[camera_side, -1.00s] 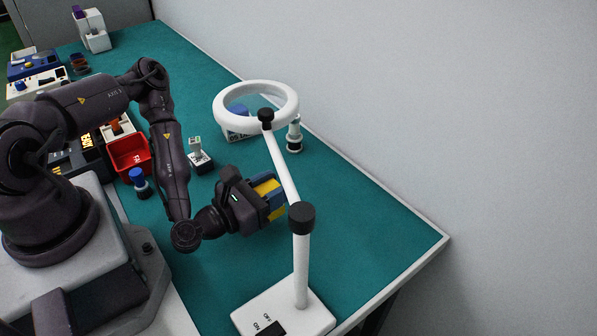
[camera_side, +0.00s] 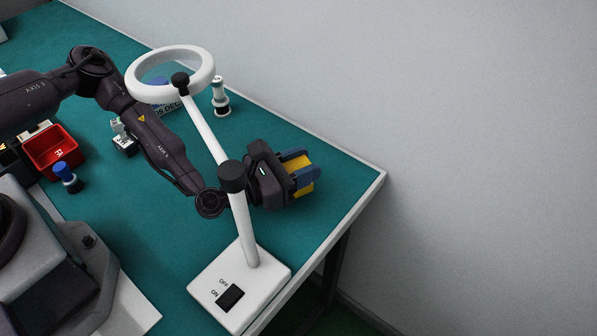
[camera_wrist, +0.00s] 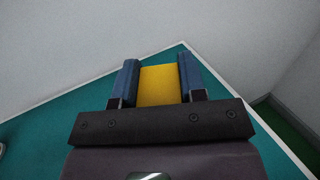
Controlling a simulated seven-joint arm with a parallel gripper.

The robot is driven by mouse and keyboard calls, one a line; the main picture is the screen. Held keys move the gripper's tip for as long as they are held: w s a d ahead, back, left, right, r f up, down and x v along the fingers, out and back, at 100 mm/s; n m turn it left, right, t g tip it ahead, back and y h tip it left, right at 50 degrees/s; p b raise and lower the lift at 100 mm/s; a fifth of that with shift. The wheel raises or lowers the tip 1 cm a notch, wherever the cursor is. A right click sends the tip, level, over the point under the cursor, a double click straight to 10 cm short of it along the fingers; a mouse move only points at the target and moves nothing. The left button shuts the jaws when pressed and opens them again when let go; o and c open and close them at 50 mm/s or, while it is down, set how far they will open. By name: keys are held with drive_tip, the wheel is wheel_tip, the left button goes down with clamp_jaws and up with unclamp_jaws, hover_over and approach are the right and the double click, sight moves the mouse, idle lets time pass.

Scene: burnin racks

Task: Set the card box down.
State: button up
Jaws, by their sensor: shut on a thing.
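The card box is the yellow block (camera_side: 304,189) held between the blue fingers of my gripper (camera_side: 300,171). In the wrist view, the card box (camera_wrist: 159,86) fills the gap between the two fingers, with one finger pressed along each side. My gripper (camera_wrist: 159,64) is shut on it. In the side view it is over the teal tabletop near the right corner of the bench. I cannot tell whether the box touches the tabletop. The fingers hide much of the box in the side view.
A white ring lamp (camera_side: 249,230) stands at the front edge, its stem in front of my arm. A white-and-black cylinder (camera_side: 220,97) stands by the back edge. A red bin (camera_side: 53,152) and blue-capped item (camera_side: 68,178) are left. The bench corner (camera_side: 381,174) is close right.

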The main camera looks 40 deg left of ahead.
drive_tip(key=shift+f, duration=0.75)
drive_tip(key=o, duration=0.9)
drive_tip(key=shift+f, duration=0.15)
drive_tip(key=shift+s+a, duration=0.15)
drive_tip(key=shift+s, duration=0.15)
drive_tip(key=v, duration=1.1)
drive_tip(key=shift+s, duration=0.2)
drive_tip(key=shift+a, duration=0.15)
